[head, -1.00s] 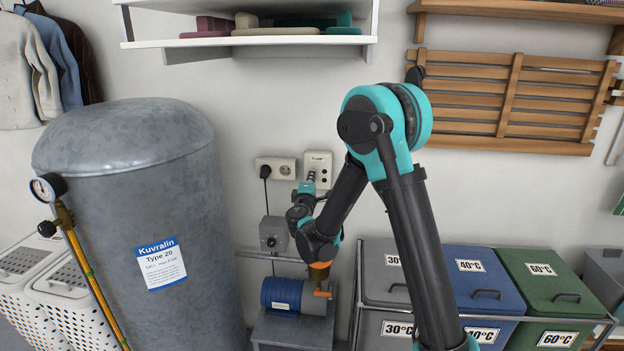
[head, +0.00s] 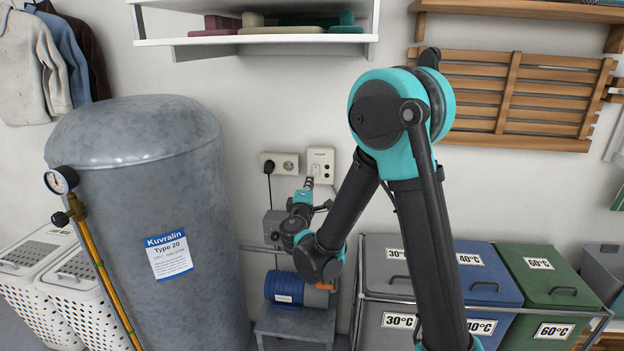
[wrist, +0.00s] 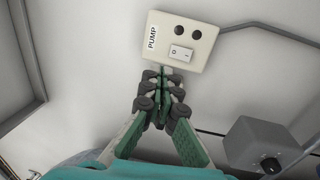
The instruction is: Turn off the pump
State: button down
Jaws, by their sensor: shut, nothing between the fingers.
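The pump switch plate is a cream wall plate (wrist: 203,29) labelled PUMP, with two dark round holes and a white rocker switch (wrist: 181,54). Which side of the rocker is pressed I cannot tell. In the head view the plate (head: 320,158) is on the wall behind my arm, right of a socket. My gripper (wrist: 163,78) is shut and empty, its tips just below the rocker in the wrist view; contact is unclear. In the head view my gripper (head: 309,183) points up at the plate's lower edge. The blue pump (head: 284,287) stands below, partly hidden by my arm.
A grey box with a knob (wrist: 262,143) is on the wall beside the gripper. A socket (head: 280,163) holds a black plug. A large grey tank (head: 150,230) stands left; laundry bins (head: 483,287) stand right. A white shelf (head: 257,41) hangs above.

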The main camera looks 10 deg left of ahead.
jog(key=shift+s+r, duration=0.15)
jog(key=shift+s, duration=0.95)
jog(key=s+d+f+m+g+h, duration=0.2)
jog(key=d+f+m+g, duration=0.1)
jog(key=d, duration=0.6)
jog(key=s+d+f+m+g+h, duration=0.1)
jog(key=s+d+f+m+g, duration=0.25)
jog(key=d, duration=0.55)
jog(key=s+d+f+m+g+h, duration=0.2)
jog(key=d+m, duration=0.2)
jog(key=d, duration=0.5)
jog(key=s+d+f+m+g+y, duration=0.1)
jog(key=s+f, duration=0.4)
jog(key=s, duration=0.5)
jog(key=s+d+f+m+g+y, duration=0.1)
jog(key=s+f+m+g+y, duration=0.3)
jog(key=s, duration=0.6)
jog(key=shift+d+f+m+g+y, duration=0.2)
jog(key=shift+f+m+g+y, duration=0.1)
jog(key=shift+f+m+g, duration=0.5)
jog(key=shift+r+m, duration=0.15)
jog(key=shift+m, duration=0.1)
